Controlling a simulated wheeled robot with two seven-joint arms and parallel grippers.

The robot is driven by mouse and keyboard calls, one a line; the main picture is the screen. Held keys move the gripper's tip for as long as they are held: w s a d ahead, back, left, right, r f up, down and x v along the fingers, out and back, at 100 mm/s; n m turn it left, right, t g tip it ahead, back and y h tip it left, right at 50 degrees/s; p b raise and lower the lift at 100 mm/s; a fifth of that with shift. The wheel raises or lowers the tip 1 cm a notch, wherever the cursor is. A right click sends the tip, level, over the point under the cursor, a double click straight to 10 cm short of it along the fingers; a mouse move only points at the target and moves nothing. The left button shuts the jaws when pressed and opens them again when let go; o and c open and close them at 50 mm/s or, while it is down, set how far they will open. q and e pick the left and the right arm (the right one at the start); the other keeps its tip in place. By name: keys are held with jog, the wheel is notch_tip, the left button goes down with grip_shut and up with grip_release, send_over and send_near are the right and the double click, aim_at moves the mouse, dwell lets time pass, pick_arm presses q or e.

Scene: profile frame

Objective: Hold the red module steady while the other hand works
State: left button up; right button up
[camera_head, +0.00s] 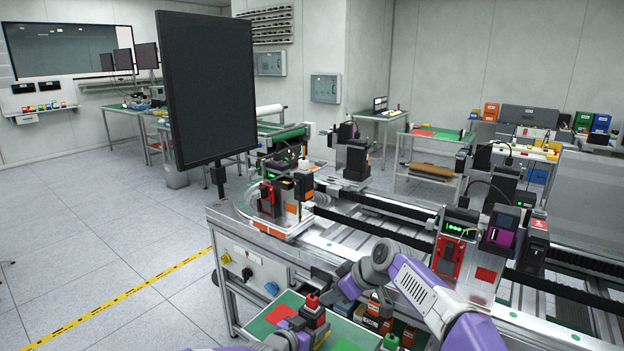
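A small block with a red top (313,301) and a dark body stands over the green mat (262,325) at the bottom centre; I cannot tell whether it is the red module. Red units also sit on the machine, one at the right (447,257) and one at the left (267,198). My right arm comes in from the lower right and bends down; its gripper (382,303) is small and dark, right of the red-topped block and apart from it. My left arm shows only as purple parts at the bottom edge, close to the block; its fingers are not clear.
A black monitor (206,88) stands at the left on a post. The machine bench with rails (385,236) fills the middle and right. Dark and orange parts (408,336) lie near the bottom. Open floor (90,240) with a yellow line is at the left.

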aim_at(317, 302)
jog(key=shift+x, duration=3.85)
jog(key=c, duration=0.5)
jog(key=o, duration=0.5)
jog(key=v, duration=1.2)
